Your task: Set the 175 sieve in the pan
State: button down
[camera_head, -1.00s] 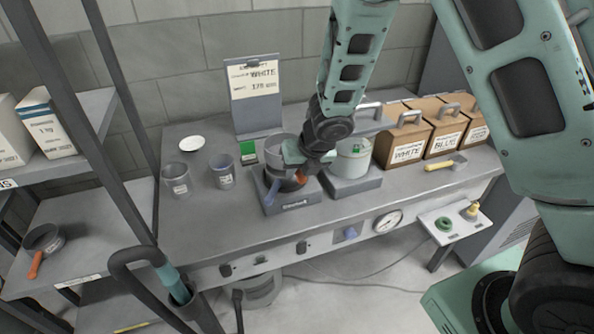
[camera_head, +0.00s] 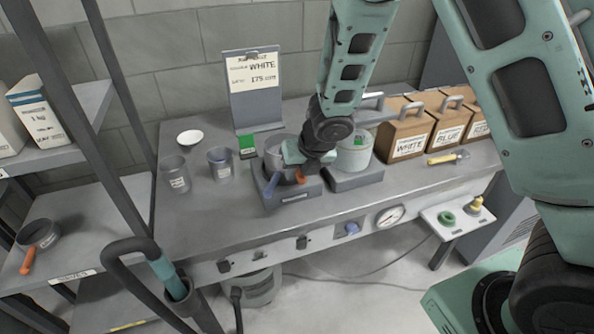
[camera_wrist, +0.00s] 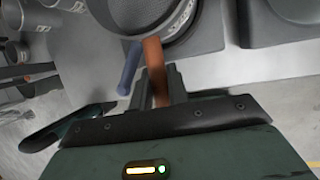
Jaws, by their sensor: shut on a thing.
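My gripper (camera_head: 300,172) is shut on the orange handle (camera_wrist: 155,72) of a round grey sieve (camera_wrist: 160,18). In the head view, the sieve's grey rim (camera_head: 279,144) sits at the pan's place on the grey stand (camera_head: 291,196), partly covered by my gripper. The pan shows mainly by its blue handle (camera_wrist: 128,68), beside and left of the orange handle; it is also in the head view (camera_head: 271,185). The sieve appears in or just above the pan; I cannot tell if it is fully seated. Its size mark is not readable.
A sign board (camera_head: 254,92) reads WHITE and 175. Two grey cups (camera_head: 221,164), a white dish (camera_head: 190,137) and a lidded pot (camera_head: 353,153) stand nearby. Labelled boxes (camera_head: 407,138) stand right. Another orange-handled sieve (camera_head: 38,235) lies on the left shelf.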

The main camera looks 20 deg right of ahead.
jog(key=c, duration=1.3)
grip_release()
jog(key=shift+f, duration=0.15)
jog(key=p+v, duration=0.8)
jog(key=v, duration=0.9)
jog(key=shift+r+p, duration=0.3)
jog(key=shift+p, duration=0.1)
jog(key=shift+a, duration=0.1)
jog(key=s+a+r+m+g, duration=0.1)
jog(key=s+a+m, duration=0.1)
jog(key=s+m, duration=0.5)
jog(key=s+a+r+m+g+h+b, duration=0.1)
jog(key=s+a+r+m+g, duration=0.1)
jog(key=s+m, duration=0.6)
jog(key=s+a+r+m+g+b, duration=0.1)
jog(key=s+a+r+m, duration=0.1)
jog(key=s+a+m, duration=0.2)
jog(key=shift+s+a+m+g+h, duration=0.1)
jog(key=shift+s+m, duration=0.55)
jog(key=shift+m, duration=0.8)
jog(key=shift+s+d+m+g+h, duration=0.1)
jog(key=shift+s+m, duration=0.5)
jog(key=shift+m, duration=0.8)
jog(key=shift+s+a+m+g+h, duration=0.1)
jog(key=shift+s+m, duration=0.55)
jog(key=shift+m, duration=0.8)
